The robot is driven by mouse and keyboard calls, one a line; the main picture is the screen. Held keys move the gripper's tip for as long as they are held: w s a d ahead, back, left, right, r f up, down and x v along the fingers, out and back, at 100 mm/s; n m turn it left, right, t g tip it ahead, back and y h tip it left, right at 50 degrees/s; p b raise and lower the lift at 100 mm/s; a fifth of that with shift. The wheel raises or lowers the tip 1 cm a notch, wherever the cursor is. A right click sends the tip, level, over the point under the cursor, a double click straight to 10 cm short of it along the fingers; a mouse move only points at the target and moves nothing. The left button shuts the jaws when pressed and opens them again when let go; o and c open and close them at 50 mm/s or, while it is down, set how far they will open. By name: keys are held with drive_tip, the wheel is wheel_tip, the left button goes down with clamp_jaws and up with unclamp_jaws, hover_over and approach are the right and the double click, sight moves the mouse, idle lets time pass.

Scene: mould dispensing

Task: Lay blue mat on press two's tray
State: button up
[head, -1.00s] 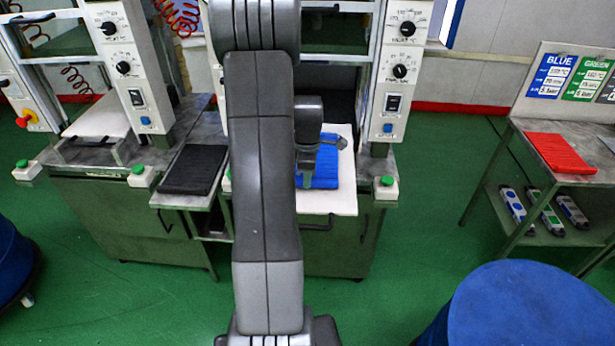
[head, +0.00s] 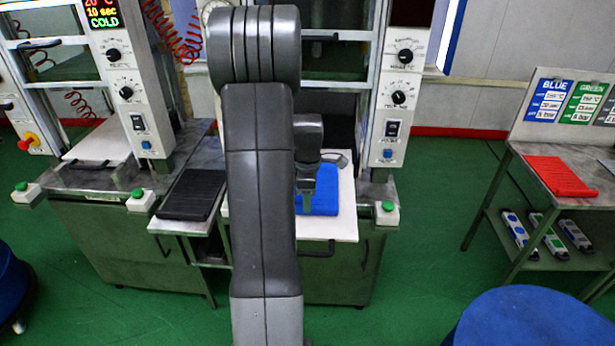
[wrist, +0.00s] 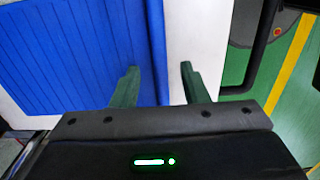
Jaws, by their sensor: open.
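The blue mat (head: 325,192) lies flat on the white tray (head: 340,222) of the press in the middle of the head view. My arm hides its left part. In the wrist view the ribbed blue mat (wrist: 80,50) fills the left half, with the white tray (wrist: 200,40) beyond its edge. My gripper (wrist: 160,85) is open, with one green finger over the mat's edge strip and the other over the white tray. The mat is not clamped between the fingers. In the head view my gripper (head: 307,200) is over the mat and partly hidden.
A black mat (head: 193,194) lies on the side shelf left of the tray. Another press with its white tray (head: 98,142) stands further left. A red mat (head: 560,177) lies on the table at right. Blue drums (head: 530,318) stand at the front corners.

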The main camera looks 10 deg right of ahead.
wheel_tip(320, 180, up, 11)
drive_tip(key=shift+r+b, duration=0.15)
drive_tip(key=shift+b, duration=0.25)
wheel_tip(320, 180, down, 14)
drive_tip(key=shift+r+p, duration=0.2)
drive_tip(key=shift+p, duration=0.4)
drive_tip(key=shift+r, duration=0.1)
